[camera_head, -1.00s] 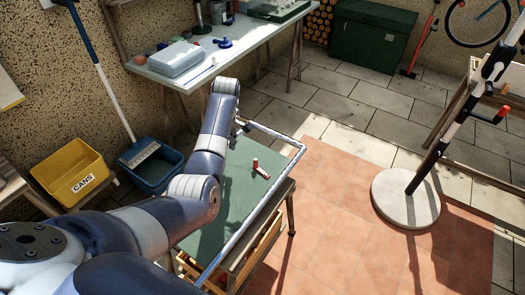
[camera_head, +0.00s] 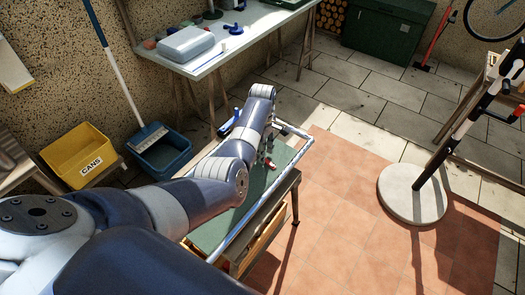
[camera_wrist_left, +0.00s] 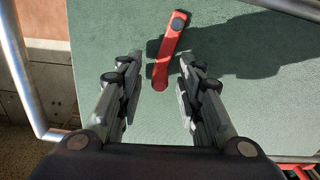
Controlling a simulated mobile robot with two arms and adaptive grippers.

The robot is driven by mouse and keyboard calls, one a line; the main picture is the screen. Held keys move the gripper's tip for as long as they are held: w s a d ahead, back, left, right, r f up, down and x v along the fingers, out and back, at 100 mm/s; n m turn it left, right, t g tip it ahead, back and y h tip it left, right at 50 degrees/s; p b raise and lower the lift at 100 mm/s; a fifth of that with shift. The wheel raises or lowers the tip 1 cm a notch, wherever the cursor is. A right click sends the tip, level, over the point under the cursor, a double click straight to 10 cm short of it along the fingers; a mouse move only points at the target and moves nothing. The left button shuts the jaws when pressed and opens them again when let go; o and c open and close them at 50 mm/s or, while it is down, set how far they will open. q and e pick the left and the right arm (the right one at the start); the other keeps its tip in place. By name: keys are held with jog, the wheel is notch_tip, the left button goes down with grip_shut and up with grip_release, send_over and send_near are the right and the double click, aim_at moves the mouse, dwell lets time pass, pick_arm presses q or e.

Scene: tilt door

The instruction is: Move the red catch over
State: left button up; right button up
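The red catch (camera_wrist_left: 165,55) is a narrow red bar with a dark round knob at its upper end in the left wrist view. It lies on the green panel (camera_wrist_left: 235,100). In the head view a bit of the catch (camera_head: 271,166) shows beside my gripper. My left gripper (camera_head: 265,152) is over the panel at the catch. In the left wrist view my left gripper (camera_wrist_left: 157,76) has its fingers apart, one on each side of the catch's lower end. The height gap between fingertips and catch cannot be told. My right gripper is not in view.
A metal tube frame (camera_head: 311,142) runs around the panel. A workbench (camera_head: 250,28) with a grey case (camera_head: 186,44) stands behind. A yellow bin (camera_head: 78,157) and a blue bin (camera_head: 166,155) stand left. A round stand base (camera_head: 411,194) is right; the tiles between are clear.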

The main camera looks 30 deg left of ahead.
pick_arm(q)
jog(key=shift+f, duration=0.25)
grip_shut()
